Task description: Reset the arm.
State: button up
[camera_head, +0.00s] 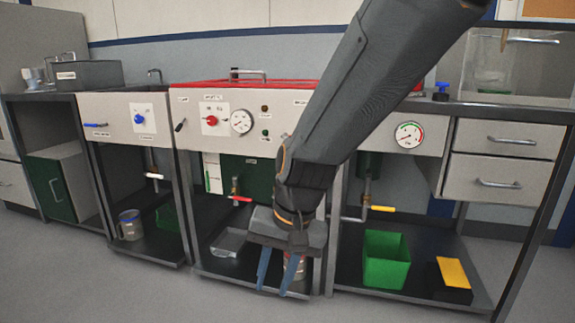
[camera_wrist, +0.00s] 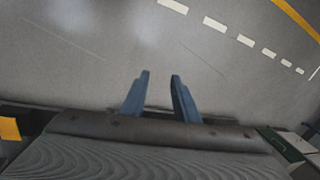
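My gripper (camera_head: 279,272) hangs low in front of the middle bay of the bench in the head view, its two blue fingers pointing down. In the wrist view my gripper (camera_wrist: 160,80) shows two blue fingers apart, with bare grey floor between and beyond them and nothing held. My dark arm comes down from the top right and hides part of the bench's front panel and middle bay. A metallic can-like thing (camera_head: 300,266) shows partly behind the fingers on the lower shelf; whether it is touched cannot be told.
A green bin (camera_head: 386,260) and a black box with a yellow top (camera_head: 454,273) stand on the right lower shelf. A clear tray (camera_head: 229,242) lies left of my gripper. A metal mug (camera_head: 130,224) stands on the left shelf. A red-handled valve (camera_head: 236,197) juts out nearby. Floor in front is clear.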

jog(key=s+d+n+h, duration=0.1)
jog(key=s+n, duration=0.7)
jog(key=s, duration=0.7)
jog(key=d+r+m+p, duration=0.3)
jog(key=d+r+p, duration=0.7)
jog(key=r+p, duration=0.3)
jog(key=d+r+m+h+p, duration=0.1)
jog(key=d+r+m+p, duration=0.2)
jog(key=d+r+p, duration=0.8)
notch_tip(320, 180, up, 3)
jog(key=p, duration=0.7)
jog(key=shift+m+g+h+p, duration=0.3)
jog(key=shift+m+p, duration=0.05)
jog(key=shift+m, duration=0.05)
